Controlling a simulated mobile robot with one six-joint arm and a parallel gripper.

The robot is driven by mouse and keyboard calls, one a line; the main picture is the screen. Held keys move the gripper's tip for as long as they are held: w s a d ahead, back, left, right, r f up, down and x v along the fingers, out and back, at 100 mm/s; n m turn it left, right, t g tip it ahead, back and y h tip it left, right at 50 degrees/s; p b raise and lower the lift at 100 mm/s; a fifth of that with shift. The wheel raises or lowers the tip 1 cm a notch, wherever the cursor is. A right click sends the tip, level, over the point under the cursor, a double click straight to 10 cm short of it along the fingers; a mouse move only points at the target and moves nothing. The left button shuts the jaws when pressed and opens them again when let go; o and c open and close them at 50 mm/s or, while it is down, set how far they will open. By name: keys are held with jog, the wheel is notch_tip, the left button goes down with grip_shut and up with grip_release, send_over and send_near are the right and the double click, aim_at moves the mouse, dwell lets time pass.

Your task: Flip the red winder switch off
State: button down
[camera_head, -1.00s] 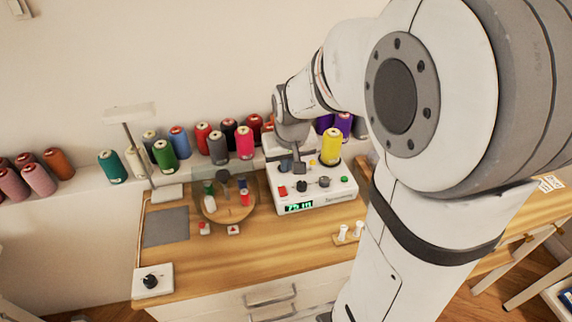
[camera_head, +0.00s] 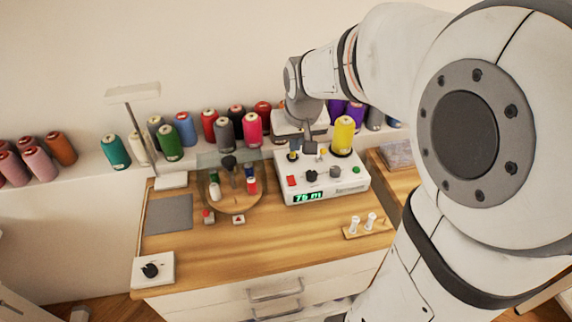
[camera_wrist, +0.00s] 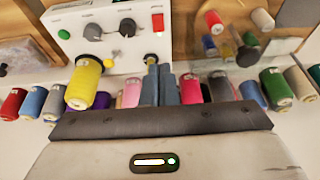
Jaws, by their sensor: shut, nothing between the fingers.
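The white winder (camera_head: 322,187) stands on the wooden worktop, with a lit green display (camera_head: 308,196) reading about 76 m. Its red switch (camera_head: 292,181) is on the left of the front panel, above the display. The switch also shows in the wrist view (camera_wrist: 158,22), where the winder appears upside down. I cannot tell which way the switch is tilted. My gripper (camera_head: 310,148) is shut and empty over the back part of the winder, behind and above the switch. Its fingertips also show in the wrist view (camera_wrist: 168,72), apart from the switch.
A yellow thread cone (camera_head: 343,136) stands on the winder's right. Dark knobs (camera_head: 311,175) and a green button (camera_head: 356,170) share its panel. A round wooden stand (camera_head: 233,200) with small spools and a clear shield is to the left. Several thread cones line the shelf behind.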

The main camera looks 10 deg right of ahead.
aim_at(289, 177)
jog(key=x, duration=1.4)
jog(key=shift+s+f, duration=0.1)
jog(key=shift+s, duration=0.3)
